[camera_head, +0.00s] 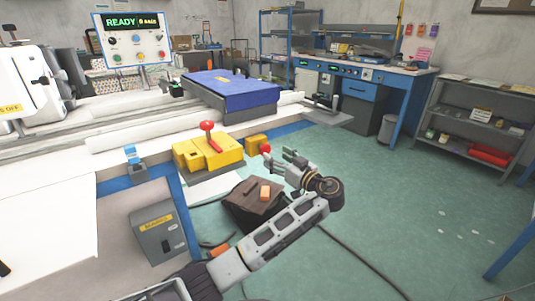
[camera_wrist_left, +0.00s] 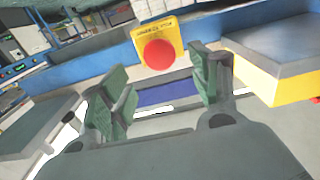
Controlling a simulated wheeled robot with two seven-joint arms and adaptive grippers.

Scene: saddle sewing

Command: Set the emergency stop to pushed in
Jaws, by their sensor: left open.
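The emergency stop is a red mushroom button (camera_head: 265,148) on a yellow box (camera_head: 256,143) at the front edge of the machine table in the head view. In the left wrist view the red button (camera_wrist_left: 158,54) faces me on its yellow plate (camera_wrist_left: 170,29). My left gripper (camera_head: 287,159) is just right of the button in the head view, apart from it by a small gap. In the wrist view its green-padded fingers (camera_wrist_left: 165,92) are spread and empty, with the button showing beyond and between them. How far in the button sits is hard to tell. My right gripper is not seen.
A yellow box with a red lever (camera_head: 208,150) sits left of the stop on the table (camera_head: 120,160). A control panel (camera_head: 133,38) reads READY. The floor to the right is open.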

